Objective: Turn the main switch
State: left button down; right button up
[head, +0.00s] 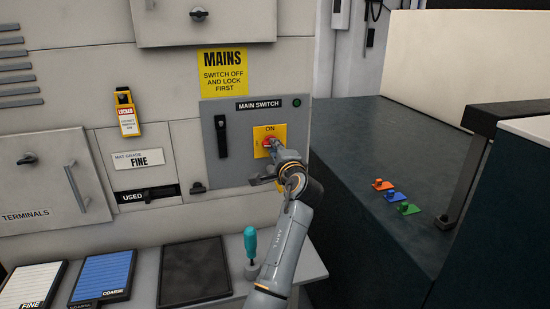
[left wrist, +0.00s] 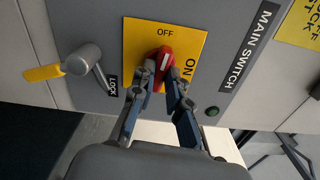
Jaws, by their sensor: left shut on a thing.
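The main switch is a red knob (head: 267,142) on a yellow plate (head: 261,133) marked ON at its top, on a grey panel. In the left wrist view the red knob (left wrist: 161,57) sits on the yellow plate (left wrist: 140,36), with OFF and ON printed beside it. My left gripper (head: 274,148) reaches up to the knob from below right. In the wrist view its two fingers (left wrist: 164,82) are closed on the knob from both sides. The knob's exact angle is hard to tell. My right gripper is not in view.
A black handle (head: 221,136) is left of the plate, and a green lamp (head: 297,102) above right. A teal-handled tool (head: 250,243) stands on the shelf below. A dark counter (head: 355,160) is at right.

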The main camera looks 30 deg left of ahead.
pick_arm(q)
jog(key=shift+f+n+b, duration=0.25)
jog(key=shift+n+b, duration=0.1)
jog(key=shift+n, duration=0.15)
jog(key=c, duration=1.7)
grip_release()
jog(key=shift+r, duration=0.2)
jog(key=o, duration=0.4)
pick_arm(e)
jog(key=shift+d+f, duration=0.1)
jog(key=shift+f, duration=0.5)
pick_arm(q)
jog(key=shift+d, duration=0.1)
jog(key=shift+p+v, duration=1.1)
jog(key=shift+v, duration=1.85)
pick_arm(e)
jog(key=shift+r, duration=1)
pick_arm(q)
jog(key=shift+r, duration=0.1)
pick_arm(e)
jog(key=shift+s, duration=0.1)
